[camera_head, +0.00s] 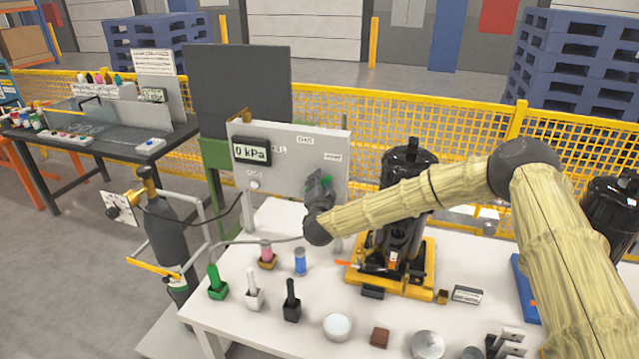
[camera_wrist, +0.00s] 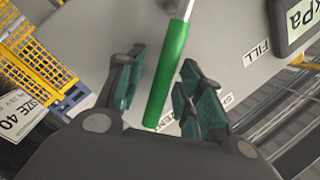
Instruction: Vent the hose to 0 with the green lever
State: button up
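The green lever (camera_wrist: 165,75) shows in the wrist view as a green grip on a pale metal rod, against the grey panel. In the head view my gripper (camera_head: 321,190) is at the right part of the upright panel (camera_head: 290,200), below the VENT label (camera_head: 332,157), and mostly hides the lever. A thin grey hose (camera_head: 262,242) runs from the green fitting (camera_head: 217,283) towards the panel.
A black compressor (camera_head: 403,215) on a yellow base stands right of the panel, under my arm. Several small fittings and blocks, among them a black one (camera_head: 291,303), line the white table's (camera_head: 240,322) front. A gas cylinder (camera_head: 170,235) stands left of the table.

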grip_shut()
